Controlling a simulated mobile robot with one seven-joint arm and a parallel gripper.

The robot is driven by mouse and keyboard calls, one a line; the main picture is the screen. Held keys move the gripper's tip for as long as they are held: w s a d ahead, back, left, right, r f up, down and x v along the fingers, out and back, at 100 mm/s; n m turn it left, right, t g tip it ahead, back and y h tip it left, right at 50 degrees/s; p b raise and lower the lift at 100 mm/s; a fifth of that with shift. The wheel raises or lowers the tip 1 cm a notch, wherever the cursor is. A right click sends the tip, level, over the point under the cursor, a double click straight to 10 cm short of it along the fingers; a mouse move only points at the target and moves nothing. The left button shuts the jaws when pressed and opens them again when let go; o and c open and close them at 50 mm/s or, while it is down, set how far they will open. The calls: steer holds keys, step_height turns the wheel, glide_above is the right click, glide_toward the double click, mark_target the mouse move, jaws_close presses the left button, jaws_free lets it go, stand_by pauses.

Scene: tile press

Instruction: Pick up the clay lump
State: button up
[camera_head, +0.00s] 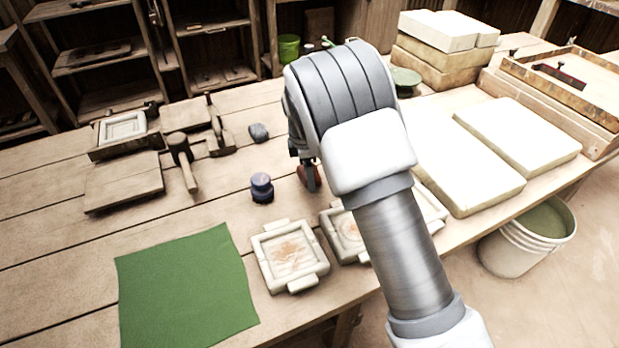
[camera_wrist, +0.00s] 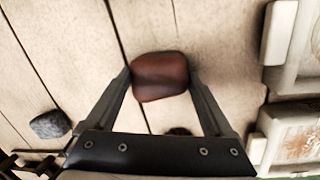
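The clay lump (camera_wrist: 160,76) is reddish brown, rounded and block-like. In the wrist view it sits between the two fingertips of my gripper (camera_wrist: 160,80), with no clear gap on either side, so the fingers appear shut on it. In the head view the clay lump (camera_head: 303,174) is partly hidden behind a finger and my wrist, to the right of a dark blue jar (camera_head: 262,188). Whether the lump rests on the table or is slightly raised is unclear.
A grey lump (camera_head: 259,132) lies behind the jar. Framed tile moulds (camera_head: 290,255) and a green cloth (camera_head: 185,285) lie at the front. A mallet (camera_head: 181,152) and boards are at the left. White slabs (camera_head: 517,135) fill the right.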

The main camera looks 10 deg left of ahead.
steer(key=c, duration=0.9)
steer(key=shift+r, duration=0.15)
